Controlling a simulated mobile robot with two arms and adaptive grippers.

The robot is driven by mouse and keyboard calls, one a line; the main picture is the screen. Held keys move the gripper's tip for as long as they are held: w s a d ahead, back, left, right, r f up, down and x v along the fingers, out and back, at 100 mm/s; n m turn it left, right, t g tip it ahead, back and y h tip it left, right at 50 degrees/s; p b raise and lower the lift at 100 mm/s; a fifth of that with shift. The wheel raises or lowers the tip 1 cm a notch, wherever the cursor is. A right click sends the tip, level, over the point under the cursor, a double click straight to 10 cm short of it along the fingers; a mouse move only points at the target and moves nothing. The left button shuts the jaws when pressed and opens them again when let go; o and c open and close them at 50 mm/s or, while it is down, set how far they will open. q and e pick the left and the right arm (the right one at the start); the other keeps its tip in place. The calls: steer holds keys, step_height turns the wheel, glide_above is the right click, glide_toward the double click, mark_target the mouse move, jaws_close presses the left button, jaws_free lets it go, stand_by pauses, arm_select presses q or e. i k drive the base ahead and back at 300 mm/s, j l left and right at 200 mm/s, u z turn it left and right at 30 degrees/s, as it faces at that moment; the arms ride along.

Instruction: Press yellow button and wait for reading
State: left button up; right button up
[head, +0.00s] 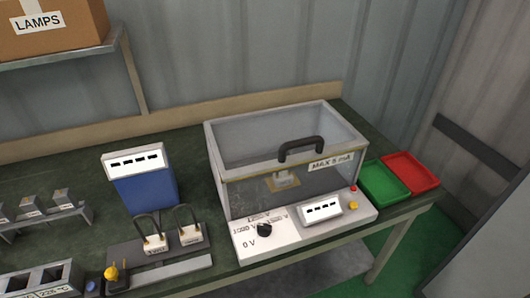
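A tester with a clear box (272,140) and a black handle (300,147) stands on the bench, its lid apparently closed. A small yellow button (353,206) sits at the right of its white front panel (300,232), below a small red light or button (353,188). A display (322,209) beside the yellow button shows dashes. A black knob (264,229) is near a "0 V" label. A small pale part (284,179) lies inside the box. Another yellow knob-like piece (111,273) is at the bottom left. Neither gripper is in view.
A blue meter (146,190), its display showing dashes, stands left of the tester. Two padlock-like pieces (190,235) (154,243) stand before it. Green (383,182) and red (411,173) trays lie right of the tester. A "LAMPS" carton (70,35) sits on a shelf.

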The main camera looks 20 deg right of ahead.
mark_target(353, 205)
steer(key=z, duration=1.35)
